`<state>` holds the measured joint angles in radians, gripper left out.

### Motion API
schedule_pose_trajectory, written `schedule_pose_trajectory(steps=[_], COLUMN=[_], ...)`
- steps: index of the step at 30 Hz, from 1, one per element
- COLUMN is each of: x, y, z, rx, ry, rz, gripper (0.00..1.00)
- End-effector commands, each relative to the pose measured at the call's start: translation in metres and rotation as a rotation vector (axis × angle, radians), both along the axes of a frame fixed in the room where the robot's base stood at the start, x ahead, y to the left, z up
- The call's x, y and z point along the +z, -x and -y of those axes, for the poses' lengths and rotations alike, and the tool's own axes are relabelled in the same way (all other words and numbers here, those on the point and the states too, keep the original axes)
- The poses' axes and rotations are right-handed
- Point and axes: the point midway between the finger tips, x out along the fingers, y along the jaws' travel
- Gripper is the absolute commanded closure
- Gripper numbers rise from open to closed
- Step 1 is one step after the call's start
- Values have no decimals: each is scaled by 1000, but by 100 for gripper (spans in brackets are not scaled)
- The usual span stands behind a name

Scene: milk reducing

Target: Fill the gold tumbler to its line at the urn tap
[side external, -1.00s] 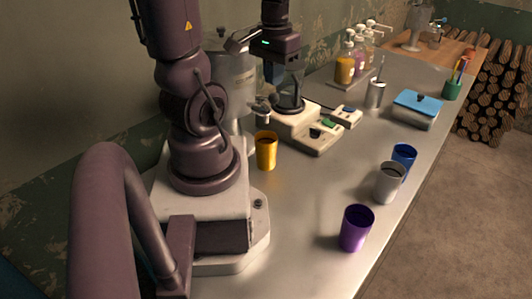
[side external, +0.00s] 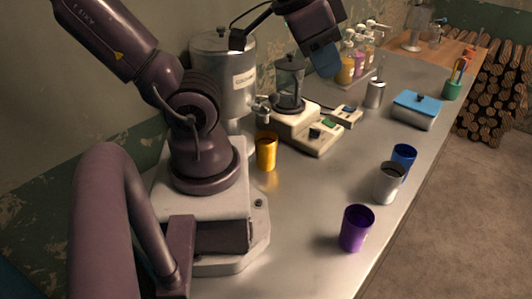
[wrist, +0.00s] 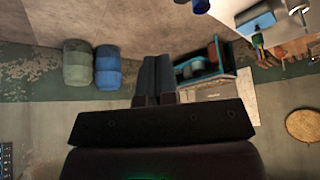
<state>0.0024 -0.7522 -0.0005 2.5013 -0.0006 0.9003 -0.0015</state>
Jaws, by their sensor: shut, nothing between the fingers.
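The gold tumbler (side external: 266,153) stands upright on the steel counter, just below the urn's tap (side external: 263,107) in the side view. I cannot tell its liquid level or see its line. The steel urn (side external: 222,75), with a lid and a label, stands behind my arm against the wall. My gripper (side external: 328,72) is raised in the air, to the right of the urn and above the blender area, apart from the tumbler and tap. In the wrist view my gripper's fingers (wrist: 158,72) are together and empty.
A blender (side external: 289,85) on a cream base stands right of the tap. Purple (side external: 356,228), grey (side external: 389,183) and blue (side external: 404,157) cups stand near the front edge. A blue-lidded box (side external: 417,108) and pump bottles (side external: 346,67) are farther back. The counter's middle is clear.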

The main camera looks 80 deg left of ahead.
Motion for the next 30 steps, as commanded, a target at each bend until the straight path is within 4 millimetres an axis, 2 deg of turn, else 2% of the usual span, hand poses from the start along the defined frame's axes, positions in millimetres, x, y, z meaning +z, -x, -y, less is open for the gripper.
schedule_pose_trajectory(steps=[8, 21, 30], x=[3, 63, 70], y=[-1, -1, 0], z=[-1, -1, -1], rx=[1, 1, 1], ry=[0, 0, 0], rz=[1, 2, -1], gripper=[100, 100, 100])
